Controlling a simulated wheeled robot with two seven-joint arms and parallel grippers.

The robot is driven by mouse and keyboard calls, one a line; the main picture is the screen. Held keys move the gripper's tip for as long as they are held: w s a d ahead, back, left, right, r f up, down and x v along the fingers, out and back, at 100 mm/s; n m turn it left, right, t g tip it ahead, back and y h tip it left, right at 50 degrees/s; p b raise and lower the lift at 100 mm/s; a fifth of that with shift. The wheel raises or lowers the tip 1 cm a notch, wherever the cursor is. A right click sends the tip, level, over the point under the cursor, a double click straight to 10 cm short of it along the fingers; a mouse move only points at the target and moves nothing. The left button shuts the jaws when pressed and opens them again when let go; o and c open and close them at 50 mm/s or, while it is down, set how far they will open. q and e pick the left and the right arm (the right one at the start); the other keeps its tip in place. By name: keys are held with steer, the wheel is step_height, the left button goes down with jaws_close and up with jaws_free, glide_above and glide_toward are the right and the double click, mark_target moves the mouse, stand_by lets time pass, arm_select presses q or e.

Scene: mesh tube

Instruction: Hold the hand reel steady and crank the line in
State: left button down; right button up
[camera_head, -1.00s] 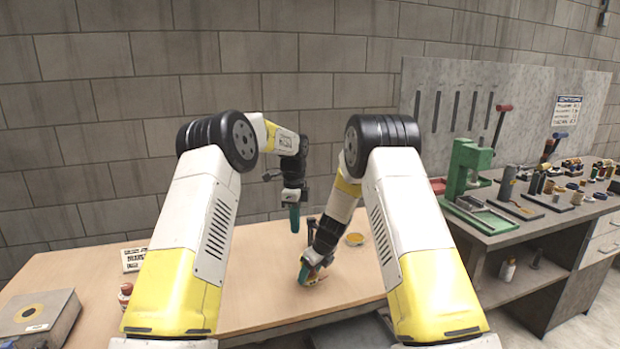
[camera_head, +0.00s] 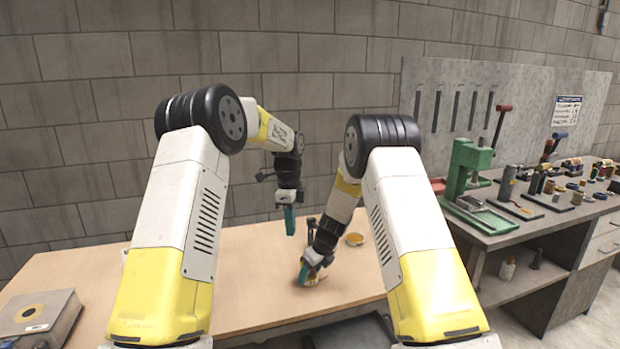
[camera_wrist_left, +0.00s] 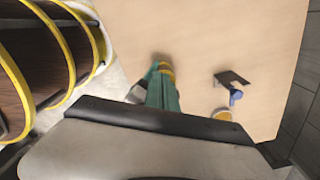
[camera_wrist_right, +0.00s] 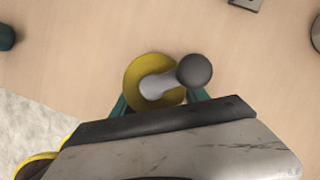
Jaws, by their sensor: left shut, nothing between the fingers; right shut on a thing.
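The hand reel shows in the right wrist view as a yellow disc (camera_wrist_right: 134,72) with a pale grey crank arm (camera_wrist_right: 158,84) ending in a dark round knob (camera_wrist_right: 194,71). My right gripper (camera_head: 308,282) is low over the table, its teal fingers shut on the reel; in the head view they mostly hide it. My left gripper (camera_head: 290,232) is shut and empty, pointing down above the table, higher and a little left of the right gripper. Its teal fingers show in the left wrist view (camera_wrist_left: 162,88), apart from the knob. The line cannot be made out.
A yellow round dish (camera_head: 354,239) and a dark bracket (camera_wrist_left: 234,78) with a blue part stand on the wooden table (camera_head: 250,270). A grey box (camera_head: 40,318) is at the left. A workbench with a green press (camera_head: 464,170) stands right. The table's middle left is clear.

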arm_select(q)
step_height(320, 180, down, 6)
stand_by(0.5)
steer(key=shift+w+d, duration=0.1)
steer(key=shift+d, duration=0.5)
stand_by(0.8)
steer(key=shift+w, duration=0.35)
steer(key=shift+w+d, duration=0.15)
steer(key=shift+w, duration=0.5)
steer(key=shift+w+d, duration=0.15)
steer(key=shift+w, duration=0.45)
steer(key=shift+w, duration=0.1)
steer(key=shift+w+a, duration=0.1)
stand_by(0.4)
